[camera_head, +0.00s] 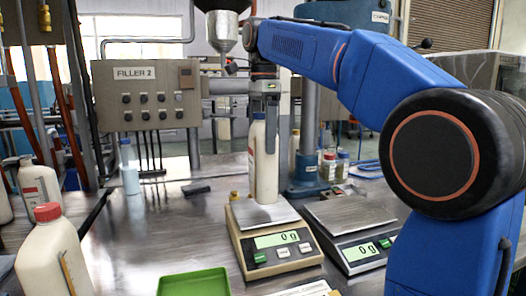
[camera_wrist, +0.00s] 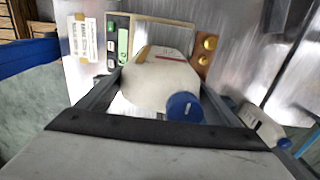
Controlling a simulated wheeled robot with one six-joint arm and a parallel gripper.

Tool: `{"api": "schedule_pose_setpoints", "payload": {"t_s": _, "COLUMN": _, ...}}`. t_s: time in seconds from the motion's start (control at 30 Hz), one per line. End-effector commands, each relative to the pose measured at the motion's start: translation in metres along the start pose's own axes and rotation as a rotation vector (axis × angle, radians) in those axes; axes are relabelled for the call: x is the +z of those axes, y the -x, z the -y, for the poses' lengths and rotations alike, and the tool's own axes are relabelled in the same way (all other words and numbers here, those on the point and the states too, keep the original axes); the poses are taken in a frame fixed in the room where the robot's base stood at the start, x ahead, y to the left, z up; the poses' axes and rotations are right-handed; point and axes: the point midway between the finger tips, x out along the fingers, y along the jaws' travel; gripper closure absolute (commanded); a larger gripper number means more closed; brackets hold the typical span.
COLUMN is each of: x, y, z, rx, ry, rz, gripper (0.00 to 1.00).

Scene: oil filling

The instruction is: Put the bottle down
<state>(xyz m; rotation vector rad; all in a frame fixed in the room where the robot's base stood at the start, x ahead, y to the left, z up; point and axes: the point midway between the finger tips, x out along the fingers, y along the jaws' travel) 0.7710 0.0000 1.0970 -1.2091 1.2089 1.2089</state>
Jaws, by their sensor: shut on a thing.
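A white bottle (camera_head: 261,178) stands upright in my gripper (camera_head: 267,138), over the plate of the beige scale (camera_head: 274,251) in the head view. Its base looks at or just above the metal plate; I cannot tell whether it touches. The scale display reads 0 g. In the wrist view the bottle (camera_wrist: 158,76) lies between the two fingers of my gripper, which is shut on it. Its blue cap (camera_wrist: 185,107) faces the camera. The beige scale (camera_wrist: 123,25) shows beyond the bottle in the wrist view.
A second scale (camera_head: 361,252), also at 0 g, stands right of the first, its plate empty. A green tray (camera_head: 194,282) lies in front. A red-capped bottle (camera_head: 48,254) stands front left. A filler nozzle (camera_head: 222,37) hangs behind. Table left of the scale is mostly clear.

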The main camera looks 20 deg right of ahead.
Motion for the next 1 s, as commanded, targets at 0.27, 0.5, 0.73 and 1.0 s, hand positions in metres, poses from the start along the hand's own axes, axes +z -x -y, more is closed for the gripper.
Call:
{"api": "schedule_pose_setpoints", "payload": {"t_s": 0.27, "x": 0.000, "y": -0.028, "z": -0.001, "rx": -0.001, "ry": 0.000, "rz": 0.000, "gripper": 0.77}}
{"api": "schedule_pose_setpoints", "payload": {"t_s": 0.5, "x": 0.000, "y": -0.035, "z": -0.001, "rx": -0.002, "ry": 0.000, "rz": 0.000, "gripper": 0.77}}
{"api": "schedule_pose_setpoints", "payload": {"t_s": 0.73, "x": 0.000, "y": -0.036, "z": -0.001, "rx": -0.001, "ry": 0.000, "rz": 0.000, "gripper": 0.77}}
{"api": "schedule_pose_setpoints", "payload": {"t_s": 1.0, "x": 0.000, "y": -0.038, "z": 0.000, "rx": 0.000, "ry": 0.000, "rz": 0.000, "gripper": 0.00}}
